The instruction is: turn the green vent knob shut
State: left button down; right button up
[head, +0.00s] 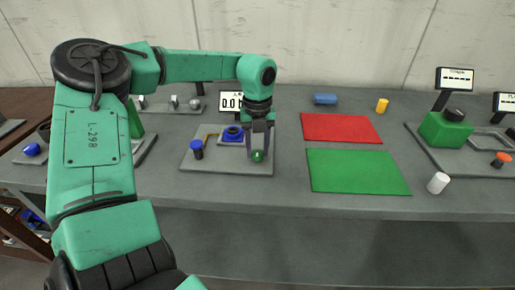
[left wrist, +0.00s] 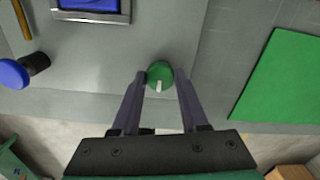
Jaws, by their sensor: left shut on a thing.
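The green vent knob (head: 257,156) sits near the front right corner of a grey base plate (head: 226,166) on the bench. In the left wrist view the round knob (left wrist: 160,75) shows a white mark on its top, pointing toward the gripper's palm. My left gripper (head: 259,148) reaches down from above and is shut on the knob. In the left wrist view its two fingers (left wrist: 160,80) lie on either side of the knob. My right gripper is not in view.
On the same plate are a blue-topped post (head: 196,147), a blue part in a metal frame (head: 233,133) and a display (head: 230,102). A red mat (head: 341,127) and a green mat (head: 357,171) lie to the right. A white cylinder (head: 438,182) stands near the front edge.

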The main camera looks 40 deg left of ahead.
pick_arm(q)
jog(key=m+b, duration=0.1)
jog(key=m, duration=0.2)
jog(key=m+b, duration=0.1)
jog(key=m, duration=0.3)
jog(key=shift+m, duration=0.3)
jog(key=m, duration=1)
jog(key=shift+r, duration=0.1)
dwell(0.4)
jog(key=shift+c, duration=2.1)
grip_release()
